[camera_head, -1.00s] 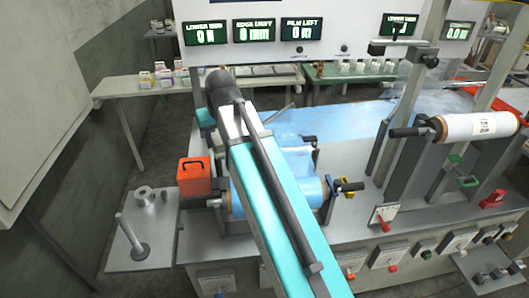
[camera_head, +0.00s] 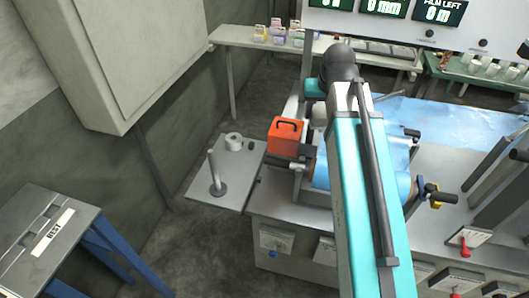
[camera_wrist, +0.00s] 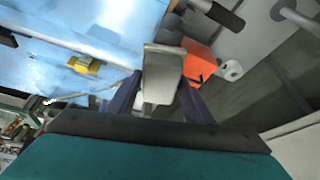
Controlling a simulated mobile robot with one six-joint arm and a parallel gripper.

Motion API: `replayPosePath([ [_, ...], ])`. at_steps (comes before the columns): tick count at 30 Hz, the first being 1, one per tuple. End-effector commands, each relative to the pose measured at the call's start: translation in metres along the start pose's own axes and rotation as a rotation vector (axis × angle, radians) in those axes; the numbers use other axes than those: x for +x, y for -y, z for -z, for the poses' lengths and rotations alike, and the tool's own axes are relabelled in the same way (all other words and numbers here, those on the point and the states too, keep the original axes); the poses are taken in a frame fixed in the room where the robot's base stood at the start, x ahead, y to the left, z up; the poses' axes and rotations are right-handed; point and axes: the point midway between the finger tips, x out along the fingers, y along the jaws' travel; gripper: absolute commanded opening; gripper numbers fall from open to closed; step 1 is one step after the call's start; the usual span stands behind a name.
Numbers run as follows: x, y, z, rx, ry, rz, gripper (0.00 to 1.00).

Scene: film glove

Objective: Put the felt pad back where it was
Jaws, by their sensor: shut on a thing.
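In the wrist view my gripper (camera_wrist: 157,100) has its dark fingers shut on a pale grey, flat-faced piece (camera_wrist: 163,62), which I take to be the felt pad. The piece stands out past the fingertips, and its lower part is between them. The place it came from cannot be made out. In the head view my teal arm reaches forward over the near left end of the machine, and my gripper is hidden behind it.
An orange box with a black handle (camera_head: 287,137) stands at the machine's left end; it also shows in the wrist view (camera_wrist: 199,62). A side plate (camera_head: 195,185) carries an upright post (camera_head: 215,172) and a pale roll (camera_head: 233,142). A grey stand (camera_head: 35,232) is at lower left.

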Motion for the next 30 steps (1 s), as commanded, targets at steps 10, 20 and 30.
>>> replayPosePath([
  [10,0.026,0.003,-0.051,-0.004,0.004,0.002,0.25],
  [20,0.032,0.003,-0.059,-0.005,0.003,0.002,0.25],
  [30,0.032,0.003,-0.059,-0.005,0.003,0.002,0.25],
])
